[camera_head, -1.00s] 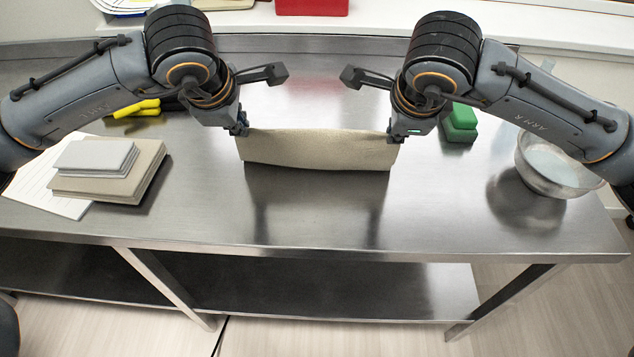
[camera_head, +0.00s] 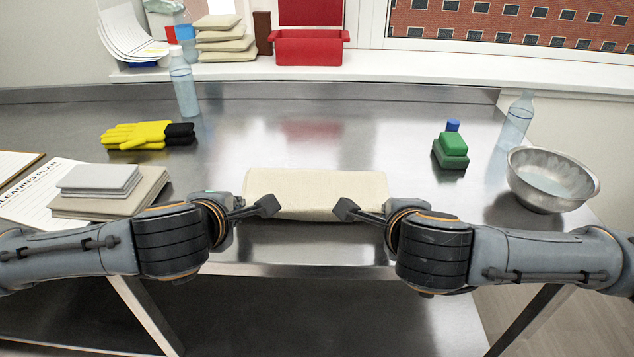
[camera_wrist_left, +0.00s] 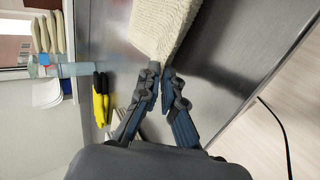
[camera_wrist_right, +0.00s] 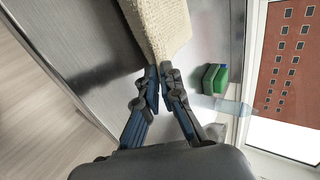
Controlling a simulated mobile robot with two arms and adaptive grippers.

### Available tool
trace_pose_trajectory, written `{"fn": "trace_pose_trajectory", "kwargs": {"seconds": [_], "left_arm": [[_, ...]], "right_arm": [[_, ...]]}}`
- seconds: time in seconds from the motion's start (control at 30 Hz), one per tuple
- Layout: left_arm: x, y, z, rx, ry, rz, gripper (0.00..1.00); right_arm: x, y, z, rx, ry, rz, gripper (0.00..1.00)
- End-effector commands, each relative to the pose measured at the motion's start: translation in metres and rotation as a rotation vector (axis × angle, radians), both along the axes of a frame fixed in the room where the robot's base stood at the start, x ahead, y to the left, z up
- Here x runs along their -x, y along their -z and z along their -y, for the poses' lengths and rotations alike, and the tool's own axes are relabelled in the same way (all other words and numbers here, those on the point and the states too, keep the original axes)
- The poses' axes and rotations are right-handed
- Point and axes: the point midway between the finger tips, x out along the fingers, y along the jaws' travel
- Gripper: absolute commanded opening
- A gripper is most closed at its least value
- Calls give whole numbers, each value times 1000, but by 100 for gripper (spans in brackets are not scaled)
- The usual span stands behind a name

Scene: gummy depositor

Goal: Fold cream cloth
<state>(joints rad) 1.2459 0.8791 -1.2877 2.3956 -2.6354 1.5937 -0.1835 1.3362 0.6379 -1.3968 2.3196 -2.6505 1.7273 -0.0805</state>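The cream cloth (camera_head: 316,190) is a folded, thick oblong near the front of the steel table, long side across. My left gripper (camera_wrist_left: 161,78) is at its left near corner and my right gripper (camera_wrist_right: 161,76) at its right near corner. In both wrist views the fingers are close together, with a cloth corner running in between the tips. The cloth shows in the left wrist view (camera_wrist_left: 163,28) and the right wrist view (camera_wrist_right: 160,25).
The steel table (camera_head: 300,120) is clear behind the cloth. Left are grey and beige folded cloths (camera_head: 98,180), a paper sheet (camera_head: 40,190) and yellow-black gloves (camera_head: 145,136). Right are a green block (camera_head: 451,148), metal bowl (camera_head: 550,182) and bottle (camera_head: 516,122). Another bottle (camera_head: 183,85) stands at back left.

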Motion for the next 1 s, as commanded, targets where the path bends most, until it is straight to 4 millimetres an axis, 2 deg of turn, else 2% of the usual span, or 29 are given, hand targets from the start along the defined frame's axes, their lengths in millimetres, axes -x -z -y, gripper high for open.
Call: {"fn": "trace_pose_trajectory", "kwargs": {"seconds": [0.03, 0.17, 0.47, 0.57, 0.77, 1.0], "left_arm": [[0, 0, 0, 0, 0, 0, 14], [0, 0, 0, 0, 0, 0, 41], [0, 0, 0, -1, 1, -1, 42], [1, -5, 0, 1, 1, 0, 42], [9, -35, 1, 2, 2, 4, 42], [28, -69, 1, 0, 2, 4, 42]], "right_arm": [[0, 0, 0, 1, 1, 0, 14], [0, 0, 0, 1, 1, 0, 41], [0, 0, 0, 1, 1, 0, 42], [1, -6, 0, -1, 1, 2, 42], [9, -35, -1, -1, -2, 4, 42], [27, -69, -1, -1, -2, 4, 42]]}}
